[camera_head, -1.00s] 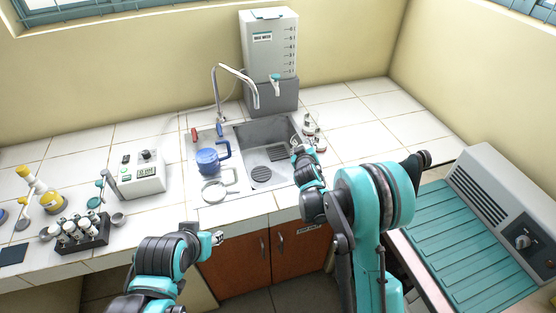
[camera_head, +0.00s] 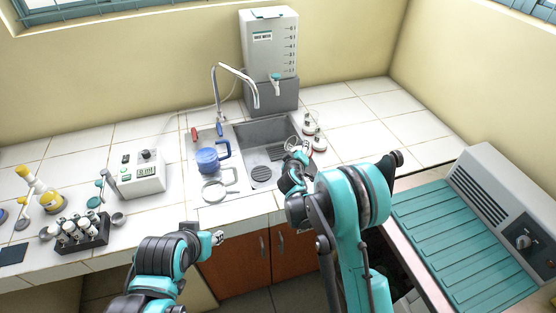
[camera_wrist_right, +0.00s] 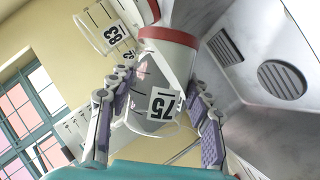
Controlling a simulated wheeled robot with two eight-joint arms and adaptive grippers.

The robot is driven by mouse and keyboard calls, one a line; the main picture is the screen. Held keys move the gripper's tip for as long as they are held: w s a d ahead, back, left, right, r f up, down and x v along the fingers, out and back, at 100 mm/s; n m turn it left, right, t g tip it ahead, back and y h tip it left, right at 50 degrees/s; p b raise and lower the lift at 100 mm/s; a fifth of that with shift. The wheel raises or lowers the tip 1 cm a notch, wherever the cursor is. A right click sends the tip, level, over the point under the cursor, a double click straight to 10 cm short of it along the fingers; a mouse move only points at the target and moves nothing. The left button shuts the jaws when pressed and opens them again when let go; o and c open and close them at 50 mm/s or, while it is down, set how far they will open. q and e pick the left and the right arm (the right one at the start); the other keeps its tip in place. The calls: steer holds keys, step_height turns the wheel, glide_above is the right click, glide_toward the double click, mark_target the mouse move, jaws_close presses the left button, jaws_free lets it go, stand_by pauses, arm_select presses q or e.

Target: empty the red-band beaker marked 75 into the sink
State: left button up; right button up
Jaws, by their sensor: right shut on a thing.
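My right gripper (camera_head: 297,158) is shut on the red-band beaker marked 75 (camera_wrist_right: 148,82), a clear beaker with a white label. In the right wrist view its fingers (camera_wrist_right: 155,112) lie on both sides of the glass. In the head view the beaker is small, at the right side of the sink (camera_head: 242,130); I cannot tell its exact tilt or its contents. The sink basin also shows at the right of the wrist view. My left gripper (camera_head: 215,238) is low in front of the counter, apart from the beaker; its jaws are too small to read.
A beaker marked 83 (camera_wrist_right: 107,32) is close by in the wrist view. Other small vessels (camera_head: 311,124) stand right of the sink. A tap (camera_head: 236,72) arches over the basin's back left. A blue mug (camera_head: 208,160) stands on the left drainboard.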

steer(key=shift+f+n+h, duration=0.35)
steer(key=shift+n+h, duration=0.05)
steer(key=shift+n, duration=0.2)
stand_by(0.6)
steer(key=shift+a+r+n+t+h+p, duration=0.1)
steer(key=shift+r+n+t+h+p, duration=0.25)
steer(key=shift+n, duration=0.35)
stand_by(0.4)
steer(key=shift+f+n+t+h, duration=0.3)
steer(key=shift+n+h, duration=0.15)
steer(key=shift+n, duration=0.15)
stand_by(0.7)
steer(key=shift+a+r+n+b, duration=0.4)
steer(key=shift+a+n+b, duration=0.3)
steer(key=shift+a+b, duration=0.15)
stand_by(0.5)
steer(key=shift+s+a+r+n+t+h+b, duration=0.1)
steer(key=shift+a+r+n+t+h+b, duration=0.1)
steer(key=shift+r+n+t+h+b, duration=0.45)
stand_by(1.0)
